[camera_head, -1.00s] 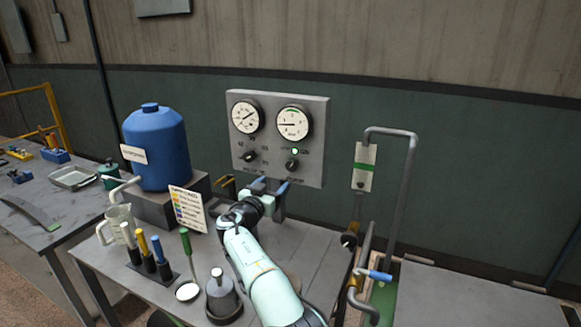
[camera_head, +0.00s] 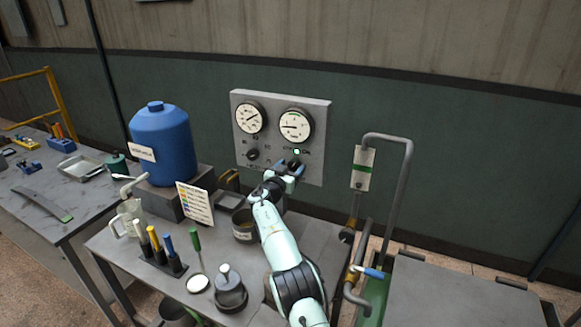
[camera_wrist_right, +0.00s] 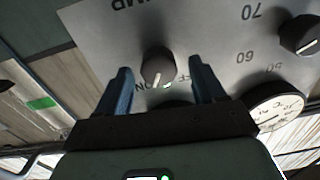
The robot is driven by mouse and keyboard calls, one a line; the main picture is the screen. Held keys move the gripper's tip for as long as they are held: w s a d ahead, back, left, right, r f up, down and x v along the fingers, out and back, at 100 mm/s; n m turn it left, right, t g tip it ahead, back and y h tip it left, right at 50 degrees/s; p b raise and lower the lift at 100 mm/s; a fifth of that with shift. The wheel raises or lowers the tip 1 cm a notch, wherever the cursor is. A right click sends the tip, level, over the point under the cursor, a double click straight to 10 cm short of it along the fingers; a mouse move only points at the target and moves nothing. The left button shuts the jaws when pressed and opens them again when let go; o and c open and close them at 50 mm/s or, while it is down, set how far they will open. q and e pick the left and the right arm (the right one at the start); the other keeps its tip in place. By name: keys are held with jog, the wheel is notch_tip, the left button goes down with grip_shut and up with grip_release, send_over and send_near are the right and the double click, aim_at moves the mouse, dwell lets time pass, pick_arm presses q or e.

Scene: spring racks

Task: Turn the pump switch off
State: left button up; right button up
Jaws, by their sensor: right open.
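The pump switch is a dark round knob with a pale pointer mark, on the grey gauge panel (camera_head: 281,105). In the right wrist view the knob (camera_wrist_right: 157,66) appears between my right gripper's fingers (camera_wrist_right: 160,72), with a gap on each side. Upside-down ON and OFF labels flank it, and its mark points towards the ON side. A green lamp (camera_head: 296,151) is lit above the knob. In the head view my open right gripper (camera_head: 289,169) is at the lower right of the panel and partly hides the knob. My left gripper is out of view.
A second knob (camera_head: 252,154) sits left on the panel, below the left gauge (camera_head: 250,117). A blue tank (camera_head: 161,145), a label card (camera_head: 195,203) and a tool rack (camera_head: 165,261) stand left on the bench. Pipework with a blue-handled valve (camera_head: 373,272) is at the right.

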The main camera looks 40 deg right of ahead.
jog(key=shift+s, duration=0.1)
jog(key=shift+c, duration=0.6)
jog(key=c, duration=0.9)
jog(key=shift+c, duration=0.2)
jog(key=n, duration=0.2)
jog(key=shift+n, duration=0.4)
jog(key=n, duration=0.2)
jog(key=shift+n, duration=0.3)
jog(key=n, duration=0.6)
jog(key=shift+a, duration=0.1)
jog(key=shift+n, duration=0.3)
